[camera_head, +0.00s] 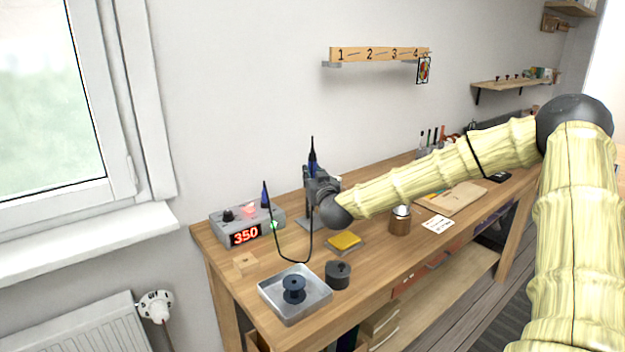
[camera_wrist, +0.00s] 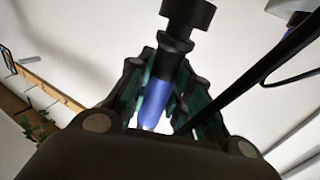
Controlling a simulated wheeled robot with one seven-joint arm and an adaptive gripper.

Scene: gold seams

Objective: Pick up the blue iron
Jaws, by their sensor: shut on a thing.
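The blue iron (camera_head: 312,160) stands upright above the left part of the workbench, its dark tip pointing up. In the wrist view the blue handle of the iron (camera_wrist: 157,98) lies between the fingers. My gripper (camera_head: 318,182) is shut on it; its fingers also show in the wrist view (camera_wrist: 155,100). The iron's lower end is hidden by the gripper in the head view. A black cable hangs in a loop in front of the soldering station (camera_head: 246,235), which reads 350.
A metal tray (camera_head: 320,309) holding a dark spool stands at the bench's front left. Next to it are a dark round pot (camera_head: 338,275), a yellow sponge (camera_head: 345,241) and a wooden block (camera_head: 245,263). A copper-coloured jar (camera_head: 400,222) stands below my arm. A numbered rack (camera_head: 375,54) hangs on the wall.

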